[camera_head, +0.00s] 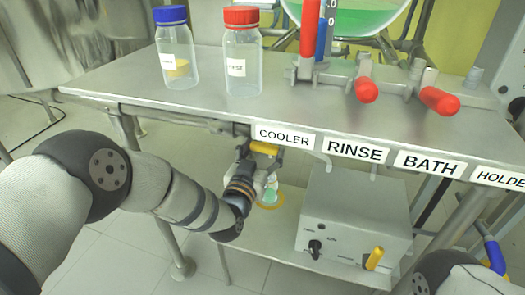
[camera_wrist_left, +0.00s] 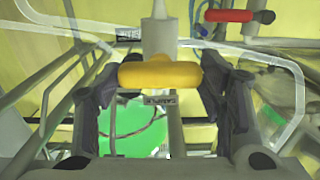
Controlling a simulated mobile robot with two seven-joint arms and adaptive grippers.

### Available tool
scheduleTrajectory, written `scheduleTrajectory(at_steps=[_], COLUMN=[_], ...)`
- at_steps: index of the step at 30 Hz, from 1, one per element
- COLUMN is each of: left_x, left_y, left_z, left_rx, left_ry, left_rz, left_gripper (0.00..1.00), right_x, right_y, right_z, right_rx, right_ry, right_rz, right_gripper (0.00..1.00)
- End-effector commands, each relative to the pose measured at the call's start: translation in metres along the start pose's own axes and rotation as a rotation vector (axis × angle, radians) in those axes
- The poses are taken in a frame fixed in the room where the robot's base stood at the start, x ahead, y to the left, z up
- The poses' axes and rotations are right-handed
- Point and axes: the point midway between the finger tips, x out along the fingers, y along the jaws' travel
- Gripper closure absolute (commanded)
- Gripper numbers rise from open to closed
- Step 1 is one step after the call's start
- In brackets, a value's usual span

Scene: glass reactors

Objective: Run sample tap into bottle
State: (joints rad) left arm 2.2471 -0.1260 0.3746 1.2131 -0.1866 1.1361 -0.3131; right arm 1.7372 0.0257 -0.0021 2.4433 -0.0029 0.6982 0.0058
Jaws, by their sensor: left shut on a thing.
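The yellow tap handle (camera_head: 265,147) sits under the front edge of the bench, just behind the COOLER label. In the left wrist view the yellow handle (camera_wrist_left: 160,75) lies crosswise between my fingers, below a pale valve body, with a small label partly visible behind it. My left gripper (camera_head: 248,163) is shut on this handle. It also shows in the left wrist view (camera_wrist_left: 162,98). A clear bottle with a blue cap (camera_head: 176,55) and one with a red cap (camera_head: 242,60) stand upright on the bench. My right gripper is out of view.
Red-handled valves (camera_head: 366,90) stand on the bench to the right, below a glass vessel with green liquid (camera_head: 350,18). A grey control box (camera_head: 355,220) with a black knob and a yellow handle is on the lower shelf. A small greenish-yellow item (camera_head: 270,195), partly hidden, sits beside it.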

Motion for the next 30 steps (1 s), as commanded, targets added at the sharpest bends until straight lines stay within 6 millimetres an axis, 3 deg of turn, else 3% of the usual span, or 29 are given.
scheduleTrajectory(at_steps=[4,5,7,19,30], left_x=[0.0,0.0,0.0,-0.008,-0.098], left_y=[0.0,0.0,0.0,0.0,0.0], left_z=[0.001,0.001,0.001,0.001,0.001], left_rx=[0.004,0.004,0.003,0.001,0.001], left_ry=[-0.002,-0.002,-0.002,-0.003,-0.005], left_rz=[0.001,0.001,0.001,0.001,0.002], left_gripper=[0.65,0.3,0.17,0.17,0.17], right_x=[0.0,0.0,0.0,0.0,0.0], right_y=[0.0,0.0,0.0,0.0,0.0], right_z=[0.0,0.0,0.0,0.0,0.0], right_rx=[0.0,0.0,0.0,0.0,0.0], right_ry=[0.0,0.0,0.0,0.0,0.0], right_rz=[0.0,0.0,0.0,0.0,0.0], right_gripper=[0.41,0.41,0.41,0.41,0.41])
